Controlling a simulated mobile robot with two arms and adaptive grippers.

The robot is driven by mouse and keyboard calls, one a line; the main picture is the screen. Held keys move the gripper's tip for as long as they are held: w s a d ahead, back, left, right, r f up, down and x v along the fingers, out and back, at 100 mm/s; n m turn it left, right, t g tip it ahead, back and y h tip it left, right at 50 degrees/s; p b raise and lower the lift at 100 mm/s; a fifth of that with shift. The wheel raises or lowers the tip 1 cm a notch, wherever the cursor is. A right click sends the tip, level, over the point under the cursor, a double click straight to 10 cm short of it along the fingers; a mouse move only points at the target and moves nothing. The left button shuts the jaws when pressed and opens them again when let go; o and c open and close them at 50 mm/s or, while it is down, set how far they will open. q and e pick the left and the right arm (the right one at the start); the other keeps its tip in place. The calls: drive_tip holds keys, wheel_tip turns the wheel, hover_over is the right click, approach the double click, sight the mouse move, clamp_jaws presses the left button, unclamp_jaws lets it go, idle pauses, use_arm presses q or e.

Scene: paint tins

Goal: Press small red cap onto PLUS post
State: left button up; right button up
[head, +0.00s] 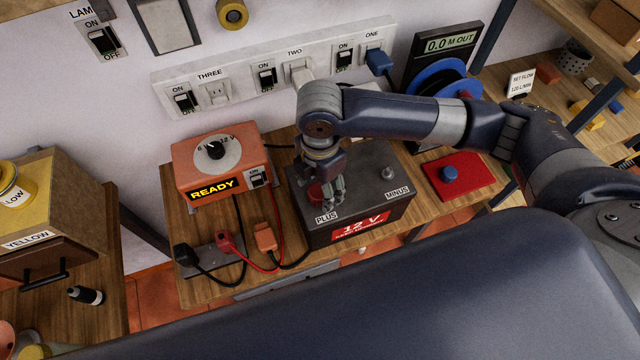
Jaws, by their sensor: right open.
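The dark battery (370,190) stands on the wooden bench, with a "12 V" label on its front and PLUS and MINUS labels on top. The small red cap (315,191) shows at the PLUS corner, partly hidden by my right gripper (333,205). That gripper points down over the PLUS corner, its fingers open and close beside the cap. The PLUS post itself is hidden, so I cannot tell whether the cap is seated on it. The metal MINUS post (388,173) is bare. My left gripper is not in view.
An orange charger (221,165) reading READY stands left of the battery. Black and red cable clamps (228,243) lie in front of it. A red mat (478,172) with a blue cap (449,173) lies to the right. A socket strip (275,72) runs along the wall.

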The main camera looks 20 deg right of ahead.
wheel_tip(320, 180, up, 12)
drive_tip(key=shift+f, duration=0.2)
idle(0.6)
